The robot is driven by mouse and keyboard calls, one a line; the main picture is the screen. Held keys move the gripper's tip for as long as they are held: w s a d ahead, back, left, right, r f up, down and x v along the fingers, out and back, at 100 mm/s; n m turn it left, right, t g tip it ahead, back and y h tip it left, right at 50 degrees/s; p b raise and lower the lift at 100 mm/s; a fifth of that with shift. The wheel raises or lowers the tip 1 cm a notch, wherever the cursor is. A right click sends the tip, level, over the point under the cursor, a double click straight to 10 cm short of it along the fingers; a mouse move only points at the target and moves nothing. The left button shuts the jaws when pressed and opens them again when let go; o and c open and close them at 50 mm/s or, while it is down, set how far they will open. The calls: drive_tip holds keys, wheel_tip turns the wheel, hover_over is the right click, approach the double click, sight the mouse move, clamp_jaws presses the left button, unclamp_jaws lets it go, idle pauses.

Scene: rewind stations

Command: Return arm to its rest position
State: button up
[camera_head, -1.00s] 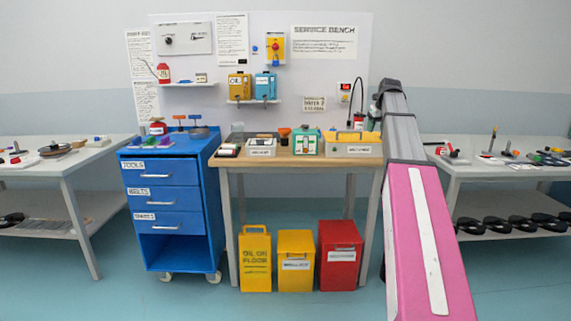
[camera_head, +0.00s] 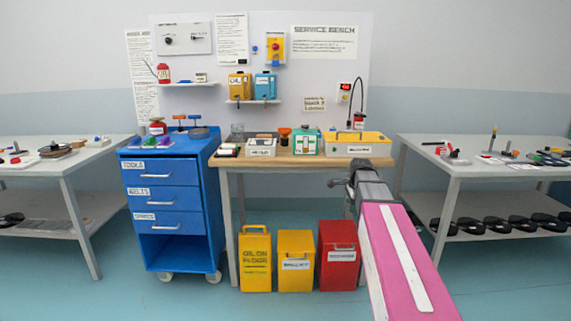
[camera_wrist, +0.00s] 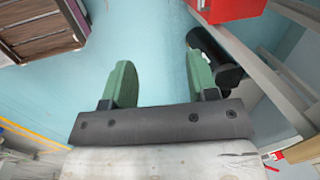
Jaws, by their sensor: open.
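My gripper shows in the wrist view (camera_wrist: 160,85) with its two green fingers apart and nothing between them. Pale blue floor shows beyond the fingers. In the head view my pink and grey arm reaches forward at the right of the service bench (camera_head: 300,161). Its far end is low, by the bench's front right corner.
A red bin (camera_head: 337,258), a yellow bin (camera_head: 296,262) and a yellow container (camera_head: 255,262) stand under the bench. A blue drawer cart (camera_head: 170,205) is at left. Side tables (camera_head: 60,164) (camera_head: 480,168) flank the bench. The front floor is clear.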

drive_tip(key=s+a+f+n+g, duration=0.1)
drive_tip(key=s+a+f+n, duration=0.3)
drive_tip(key=s+f+n, duration=0.4)
drive_tip(key=s+a+f+n+g, duration=0.1)
drive_tip(key=s+a+f+n, duration=0.3)
drive_tip(key=s+f+n, duration=0.5)
drive_tip(key=s+f, duration=0.2)
drive_tip(key=s, duration=0.3)
drive_tip(key=shift+f+h, duration=0.15)
drive_tip(key=shift+h, duration=0.15)
